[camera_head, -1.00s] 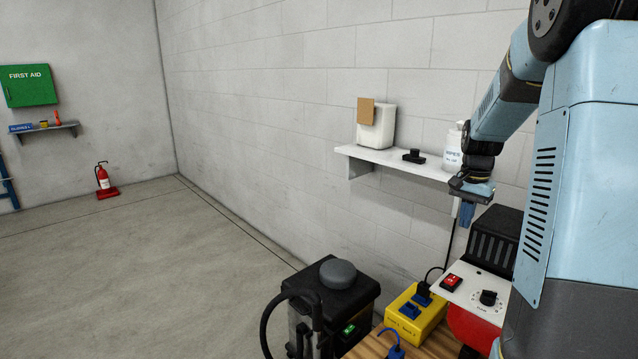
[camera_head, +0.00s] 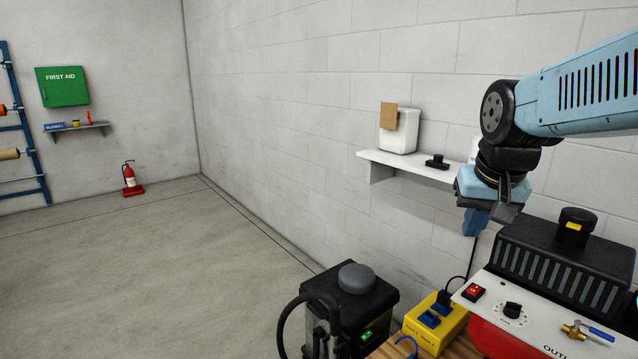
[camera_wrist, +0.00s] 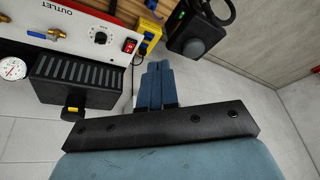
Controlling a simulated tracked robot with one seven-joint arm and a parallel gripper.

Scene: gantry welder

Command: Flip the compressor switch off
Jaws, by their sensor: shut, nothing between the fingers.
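The compressor (camera_head: 560,275) has a white panel with a red rocker switch (camera_head: 474,292) at its left end and a black knob beside it. The red switch also shows in the wrist view (camera_wrist: 129,46), and its lit mark is visible there. My gripper (camera_head: 475,224) hangs above and behind the panel, near the wall, with its blue fingers pointing down. It is apart from the switch. In the wrist view my gripper (camera_wrist: 157,68) has its blue fingers together with nothing between them. Which way the rocker is tilted is too small to tell.
A yellow socket box (camera_head: 436,322) with plugs sits left of the compressor on a wooden bench. A black vacuum-like unit (camera_head: 350,300) with a hose stands further left. A wall shelf (camera_head: 405,166) holds a white container and a black item.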

